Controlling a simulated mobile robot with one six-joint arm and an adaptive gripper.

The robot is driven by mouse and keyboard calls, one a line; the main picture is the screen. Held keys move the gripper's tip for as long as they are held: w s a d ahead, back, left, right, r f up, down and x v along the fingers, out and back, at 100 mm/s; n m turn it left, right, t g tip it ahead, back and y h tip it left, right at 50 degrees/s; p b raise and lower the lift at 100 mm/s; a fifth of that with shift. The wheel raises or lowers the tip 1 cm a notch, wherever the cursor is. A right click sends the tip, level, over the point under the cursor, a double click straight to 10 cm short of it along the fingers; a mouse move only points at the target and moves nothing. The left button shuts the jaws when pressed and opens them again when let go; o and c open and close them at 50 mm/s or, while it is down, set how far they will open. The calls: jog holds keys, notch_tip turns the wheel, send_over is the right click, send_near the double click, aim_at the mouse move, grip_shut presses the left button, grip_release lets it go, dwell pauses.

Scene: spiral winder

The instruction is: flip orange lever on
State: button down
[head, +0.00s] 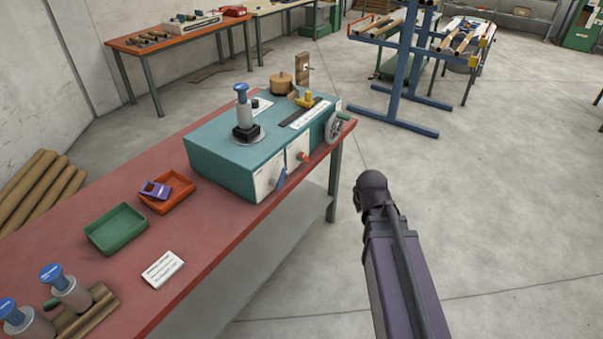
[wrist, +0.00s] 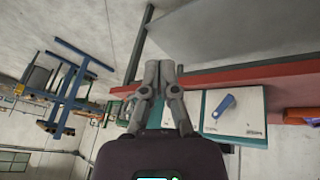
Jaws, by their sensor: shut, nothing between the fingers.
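The orange lever (head: 304,157) is a small orange handle on a white panel on the front of the teal machine (head: 221,169) in the head view. I cannot make it out in the wrist view. My gripper (wrist: 160,67) is shut and empty in the wrist view, its two grey fingers together. It lies beside the white panel that carries the blue lever (wrist: 223,106). In the head view my dark arm is right of the machine, in front of the bench, apart from the orange lever; the fingers are hidden there.
The blue lever (head: 278,179) sits left of the orange one. A handwheel (head: 335,127) sticks out at the machine's right end. The red bench (head: 225,224) holds a green tray (head: 116,229) and an orange tray (head: 167,201).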

aim_at(305, 158)
jog(key=w+a+f+n+t+y+b, duration=0.1)
jog(key=w+a+f+n+t+b, duration=0.4)
jog(key=w+b, duration=0.4)
jog(key=w+a+f+n+t+y+b, duration=0.1)
jog(key=w+a+f+n+t+b, duration=0.4)
jog(key=b, duration=0.7)
jog(key=w+a+f+n+t+y+b, duration=0.2)
jog(key=a+n+t+y+b, duration=0.3)
jog(key=n+b, duration=0.7)
jog(key=shift+w+a+f+t+y+b, duration=0.35)
jog(key=shift+a+f+t+b, duration=0.4)
jog(key=shift+a+b, duration=0.8)
jog(key=shift+d+r, duration=0.2)
jog(key=shift+d, duration=0.1)
jog(key=d+p+x, duration=0.1)
jog(key=p+x, duration=0.2)
jog(key=x, duration=0.3)
jog(key=d+r+p+x, duration=0.1)
jog(key=p+x, duration=0.2)
jog(key=x, duration=0.3)
jog(key=shift+w+d+r, duration=0.2)
jog(key=shift+w, duration=0.3)
